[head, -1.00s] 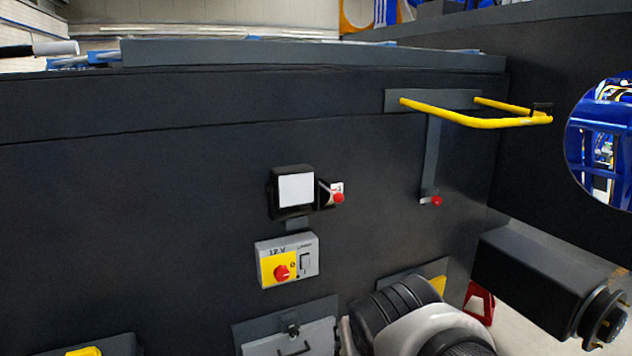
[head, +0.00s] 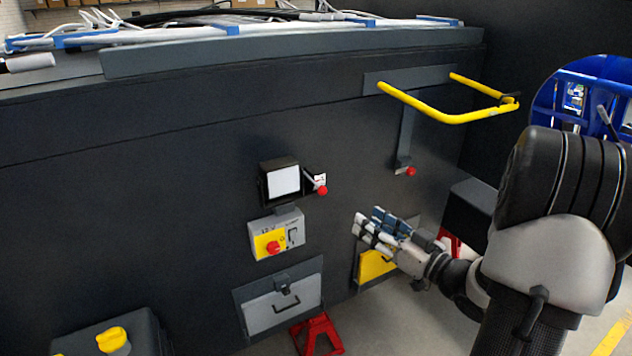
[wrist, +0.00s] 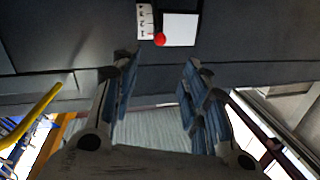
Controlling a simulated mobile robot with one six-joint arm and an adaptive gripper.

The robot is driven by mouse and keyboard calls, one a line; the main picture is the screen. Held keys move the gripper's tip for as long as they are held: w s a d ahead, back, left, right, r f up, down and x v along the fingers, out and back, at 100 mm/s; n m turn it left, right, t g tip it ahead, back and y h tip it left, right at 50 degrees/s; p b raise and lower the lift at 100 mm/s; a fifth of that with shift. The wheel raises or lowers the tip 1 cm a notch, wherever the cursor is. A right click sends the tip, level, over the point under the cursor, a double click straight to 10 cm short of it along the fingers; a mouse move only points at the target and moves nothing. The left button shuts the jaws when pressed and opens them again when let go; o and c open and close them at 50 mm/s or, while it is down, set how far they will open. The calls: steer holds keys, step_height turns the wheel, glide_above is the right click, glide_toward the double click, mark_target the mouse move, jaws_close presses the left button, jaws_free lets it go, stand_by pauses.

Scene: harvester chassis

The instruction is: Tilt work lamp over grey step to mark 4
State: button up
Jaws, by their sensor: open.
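The work lamp (head: 283,182) is a black box with a white face on the dark chassis wall. A short lever with a red knob (head: 322,190) is at its right, beside a small white mark scale (head: 319,178). In the wrist view the lamp (wrist: 180,29), red knob (wrist: 160,40) and scale (wrist: 146,20) are at the top; the numerals are too small to read surely. A grey panel with a handle (head: 283,307), likely the grey step, is below. My gripper (head: 373,221) is open and empty, right of and below the lamp, apart from it; it also shows in the wrist view (wrist: 157,72).
A 12 V switch box (head: 277,234) with a red knob is just under the lamp. A yellow rail (head: 440,112) juts out at upper right, with another red-knobbed lever (head: 410,171) below it. A yellow panel (head: 374,266) is behind my gripper. The wall left of the lamp is bare.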

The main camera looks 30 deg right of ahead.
mark_target(322, 191)
steer(key=x, duration=1.7)
steer(key=shift+w+a, duration=0.1)
steer(key=shift+w, duration=0.05)
jaws_close()
